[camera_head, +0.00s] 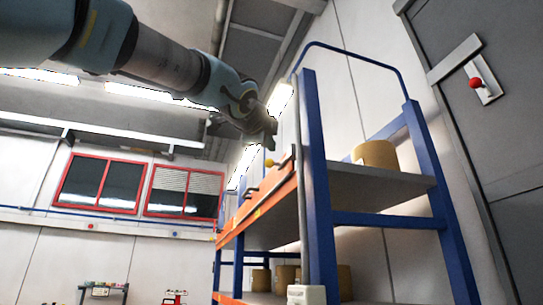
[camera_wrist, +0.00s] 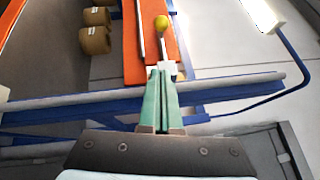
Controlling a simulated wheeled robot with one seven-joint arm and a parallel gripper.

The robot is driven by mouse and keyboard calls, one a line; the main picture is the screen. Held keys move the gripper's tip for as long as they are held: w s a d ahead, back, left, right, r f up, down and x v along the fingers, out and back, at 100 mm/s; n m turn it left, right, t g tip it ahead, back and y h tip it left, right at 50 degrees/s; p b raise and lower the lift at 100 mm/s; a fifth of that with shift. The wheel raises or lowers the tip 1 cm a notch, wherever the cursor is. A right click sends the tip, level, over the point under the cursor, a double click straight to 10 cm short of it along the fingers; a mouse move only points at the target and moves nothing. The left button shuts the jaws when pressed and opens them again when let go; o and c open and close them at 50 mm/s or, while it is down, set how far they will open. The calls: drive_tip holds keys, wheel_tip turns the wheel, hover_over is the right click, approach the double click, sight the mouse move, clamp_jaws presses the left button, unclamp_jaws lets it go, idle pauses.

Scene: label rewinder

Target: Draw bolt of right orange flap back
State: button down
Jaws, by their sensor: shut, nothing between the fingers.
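The orange flap (camera_head: 272,190) is on the upper left side of a blue-framed rack in the head view. It also shows as an upright orange panel (camera_wrist: 132,45) in the wrist view. A bolt with a yellow ball knob (camera_head: 269,162) sits at the flap's near upper end. In the wrist view the yellow knob (camera_wrist: 161,22) stands on a short grey stem just beyond my fingertips. My gripper (camera_head: 270,143) is just above the knob in the head view. Its green fingers (camera_wrist: 160,72) are shut and empty. Whether the fingertips touch the bolt cannot be told.
A blue rack post (camera_head: 318,190) stands right beside the flap. A tan roll (camera_head: 375,154) lies on the grey upper shelf (camera_head: 370,180), with more rolls (camera_head: 285,277) below. A grey door with a red-knobbed handle (camera_head: 476,83) is at the right.

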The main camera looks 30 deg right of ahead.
drive_tip(key=w+p, duration=0.1)
drive_tip(key=p, duration=0.4)
approach(276, 164)
drive_tip(key=d+f+x, duration=0.1)
drive_tip(key=x, duration=0.3)
drive_tip(key=shift+w+a+r+p, duration=0.2)
drive_tip(key=shift+w+r+p, duration=0.15)
drive_tip(key=shift+r+p, duration=0.2)
